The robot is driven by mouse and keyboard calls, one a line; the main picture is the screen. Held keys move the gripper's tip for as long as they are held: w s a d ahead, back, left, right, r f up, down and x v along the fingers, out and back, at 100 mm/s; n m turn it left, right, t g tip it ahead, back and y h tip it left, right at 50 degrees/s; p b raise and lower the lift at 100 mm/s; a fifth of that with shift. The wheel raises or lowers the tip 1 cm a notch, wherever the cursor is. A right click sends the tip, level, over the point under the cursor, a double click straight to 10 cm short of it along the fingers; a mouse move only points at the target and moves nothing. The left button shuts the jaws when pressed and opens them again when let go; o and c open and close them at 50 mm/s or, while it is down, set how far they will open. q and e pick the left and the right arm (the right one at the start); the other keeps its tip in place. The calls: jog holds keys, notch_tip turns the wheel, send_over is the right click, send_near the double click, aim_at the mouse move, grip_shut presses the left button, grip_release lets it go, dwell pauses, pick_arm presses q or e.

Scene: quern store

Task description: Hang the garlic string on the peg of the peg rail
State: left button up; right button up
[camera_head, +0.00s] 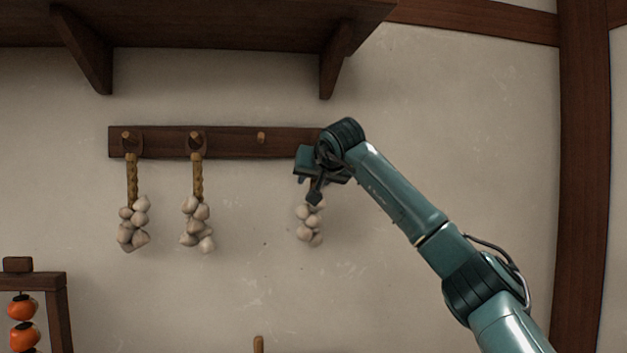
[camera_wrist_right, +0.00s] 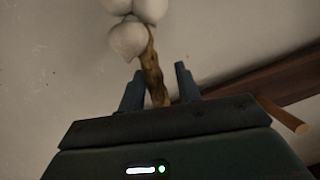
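The garlic string (camera_head: 310,226) has pale bulbs and hangs below my right gripper (camera_head: 315,194) near the right end of the peg rail. The bulbs (camera_wrist_right: 129,38) are at the top of that view. The stem's upper end is hidden by the gripper. The dark peg rail (camera_head: 230,143) has a bare peg (camera_head: 261,138) left of the gripper; a bare peg (camera_wrist_right: 291,121) also shows at the right of the wrist view. My left gripper is out of view.
Two other garlic strings (camera_head: 133,222) (camera_head: 197,224) hang on the two left pegs. A dark shelf (camera_head: 210,25) with brackets (camera_head: 333,62) is above the rail. A wooden frame with orange fruit (camera_head: 23,335) is at lower left.

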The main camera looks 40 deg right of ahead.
jog(key=shift+o, duration=1.2)
jog(key=shift+s+a, duration=0.1)
jog(key=shift+s, duration=0.15)
pick_arm(q)
jog(key=b, duration=0.3)
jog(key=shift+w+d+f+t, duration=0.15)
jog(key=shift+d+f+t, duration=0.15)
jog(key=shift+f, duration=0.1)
pick_arm(e)
jog(key=v, duration=1.2)
jog(key=shift+s+r, duration=0.2)
jog(key=shift+s, duration=0.15)
jog(key=shift+a+f, duration=0.1)
